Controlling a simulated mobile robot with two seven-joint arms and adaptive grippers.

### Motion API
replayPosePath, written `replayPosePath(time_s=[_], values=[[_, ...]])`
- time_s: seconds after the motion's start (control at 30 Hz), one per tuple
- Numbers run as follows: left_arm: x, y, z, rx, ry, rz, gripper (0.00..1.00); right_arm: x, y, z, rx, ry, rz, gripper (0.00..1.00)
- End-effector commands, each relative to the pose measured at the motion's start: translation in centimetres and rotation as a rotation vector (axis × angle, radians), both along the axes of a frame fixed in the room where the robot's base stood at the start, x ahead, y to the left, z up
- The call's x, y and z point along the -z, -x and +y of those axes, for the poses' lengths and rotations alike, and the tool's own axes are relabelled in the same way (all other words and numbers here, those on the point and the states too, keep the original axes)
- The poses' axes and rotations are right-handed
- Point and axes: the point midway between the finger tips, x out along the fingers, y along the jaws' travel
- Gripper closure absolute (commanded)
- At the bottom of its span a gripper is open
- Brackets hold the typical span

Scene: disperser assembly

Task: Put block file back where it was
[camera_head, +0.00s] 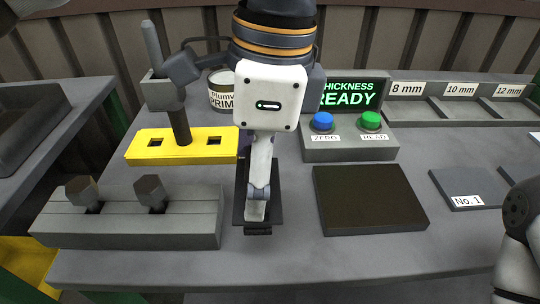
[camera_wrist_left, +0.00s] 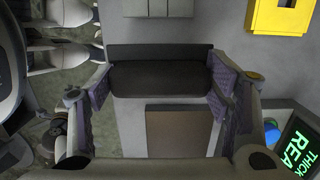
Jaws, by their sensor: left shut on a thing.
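The block file (camera_head: 268,209) is a dark, flat, elongated block below my left gripper (camera_head: 257,215) in the head view. It also shows in the left wrist view (camera_wrist_left: 160,80), lying crosswise between the two fingers, with a darker strip along its far edge. My left gripper (camera_wrist_left: 160,88) is shut on it, one finger at each end. In the head view the gripper and arm hide much of the file. I cannot tell whether it touches the table. My right gripper is out of view; only part of my right arm shows at the right edge.
A yellow holder (camera_head: 140,150) with an upright grey tool (camera_head: 160,90) stands behind left. A grey block (camera_head: 130,222) with two dark knobs is at front left. A dark square pad (camera_head: 370,198) lies right, before the button box (camera_head: 350,150). Labelled bins (camera_head: 450,105) stand back right.

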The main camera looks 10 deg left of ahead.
Motion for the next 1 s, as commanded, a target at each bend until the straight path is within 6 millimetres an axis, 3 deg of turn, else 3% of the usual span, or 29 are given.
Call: replayPosePath(time_s=[0.2,0.33,0.73,0.77,0.83,1.0], values=[[3.2,-2.1,1.2,-0.003,0.000,0.005,0.55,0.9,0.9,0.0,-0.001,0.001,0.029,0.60],[5.0,-2.1,1.2,0.000,-0.002,-0.006,0.55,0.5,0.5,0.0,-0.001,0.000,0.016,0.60],[5.9,-2.1,1.1,-0.001,0.001,-0.006,0.55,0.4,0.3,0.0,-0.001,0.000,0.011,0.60],[6.0,-2.1,1.1,-0.001,0.000,-0.006,0.24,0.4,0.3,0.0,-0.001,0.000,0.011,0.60],[6.0,-2.1,1.1,-0.001,0.000,-0.006,0.08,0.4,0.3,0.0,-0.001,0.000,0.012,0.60],[6.0,-2.1,1.1,-0.001,0.001,-0.005,0.08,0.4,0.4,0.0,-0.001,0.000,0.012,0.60]])
